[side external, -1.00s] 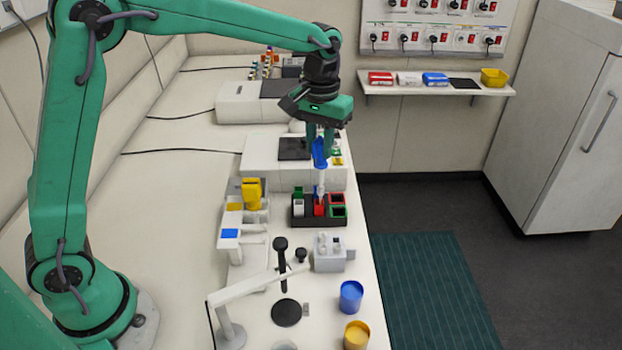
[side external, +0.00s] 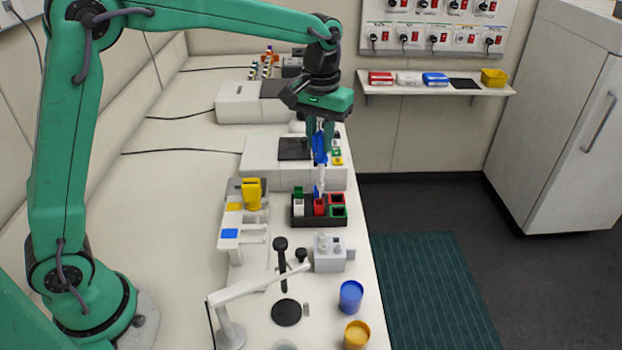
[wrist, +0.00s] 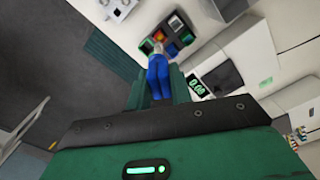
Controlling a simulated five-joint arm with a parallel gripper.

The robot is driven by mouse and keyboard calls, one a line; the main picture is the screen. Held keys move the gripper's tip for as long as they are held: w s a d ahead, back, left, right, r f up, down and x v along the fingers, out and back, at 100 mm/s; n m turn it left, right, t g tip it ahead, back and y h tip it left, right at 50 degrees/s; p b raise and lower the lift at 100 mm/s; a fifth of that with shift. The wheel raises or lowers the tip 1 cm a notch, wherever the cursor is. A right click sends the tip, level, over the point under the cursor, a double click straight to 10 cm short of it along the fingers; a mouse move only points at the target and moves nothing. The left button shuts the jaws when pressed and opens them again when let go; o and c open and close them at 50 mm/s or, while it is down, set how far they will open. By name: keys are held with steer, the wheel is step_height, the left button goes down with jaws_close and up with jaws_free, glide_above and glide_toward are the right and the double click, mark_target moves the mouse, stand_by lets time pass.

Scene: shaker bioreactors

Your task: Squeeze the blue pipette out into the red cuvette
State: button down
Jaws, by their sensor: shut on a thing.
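My gripper (side external: 320,138) is shut on the blue pipette (side external: 319,150), which hangs upright with its pale tip pointing down. The pipette's blue body also shows between the fingers in the wrist view (wrist: 158,75). The red cuvette (side external: 319,207) stands in a black rack (side external: 304,222) right under the tip. The tip is at or just above the cuvette's mouth; I cannot tell whether it is inside. In the wrist view the pipette covers part of the rack (wrist: 184,19).
A grey block with white-topped pieces (side external: 328,256) stands in front of the rack. A blue cup (side external: 350,297) and a yellow cup (side external: 356,335) are nearer the front. White instruments stand behind.

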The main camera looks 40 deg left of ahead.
steer(key=shift+r, duration=1.25)
